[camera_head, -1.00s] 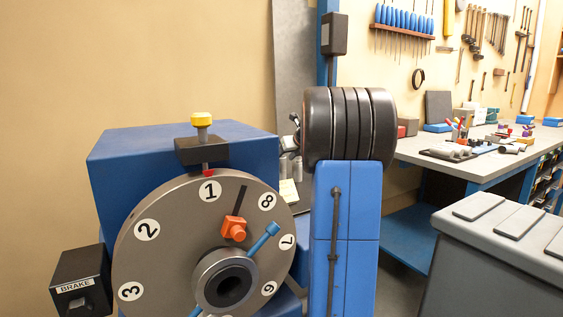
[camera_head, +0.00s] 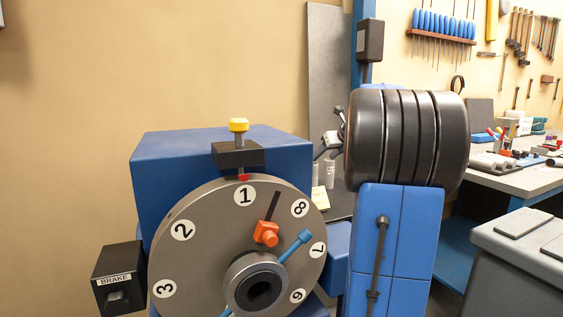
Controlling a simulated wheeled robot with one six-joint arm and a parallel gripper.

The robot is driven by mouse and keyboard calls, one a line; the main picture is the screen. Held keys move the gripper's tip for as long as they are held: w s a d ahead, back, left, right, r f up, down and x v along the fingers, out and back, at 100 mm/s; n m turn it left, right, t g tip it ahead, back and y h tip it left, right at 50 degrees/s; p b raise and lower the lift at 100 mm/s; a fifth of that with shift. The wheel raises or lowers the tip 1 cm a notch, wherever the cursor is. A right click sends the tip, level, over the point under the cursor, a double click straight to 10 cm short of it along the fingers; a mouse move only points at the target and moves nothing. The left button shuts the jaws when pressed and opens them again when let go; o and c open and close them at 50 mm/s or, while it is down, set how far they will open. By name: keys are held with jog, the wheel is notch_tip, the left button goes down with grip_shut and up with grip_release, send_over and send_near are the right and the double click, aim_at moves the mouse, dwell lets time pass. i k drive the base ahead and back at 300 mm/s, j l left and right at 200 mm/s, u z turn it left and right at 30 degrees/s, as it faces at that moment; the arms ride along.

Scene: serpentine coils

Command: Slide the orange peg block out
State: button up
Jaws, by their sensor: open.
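The orange peg block (camera_head: 266,233) sits on the face of a round grey dial (camera_head: 200,262), at the lower end of a dark slot (camera_head: 274,204) that runs up toward the rim. The dial carries white number discs, with 1 at the top beneath a small red pointer (camera_head: 244,178). A blue handle bar (camera_head: 293,247) passes by the grey hub (camera_head: 258,283), just below the orange block. I cannot make out my gripper in this view.
A blue housing (camera_head: 165,165) stands behind the dial, topped by a yellow knob (camera_head: 239,125). A black brake box (camera_head: 118,278) is at left. A blue column with a large black ribbed cylinder (camera_head: 408,138) stands close on the right. A workbench (camera_head: 530,180) lies behind.

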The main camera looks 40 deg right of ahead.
aim_at(266, 232)
jog(key=k, duration=1)
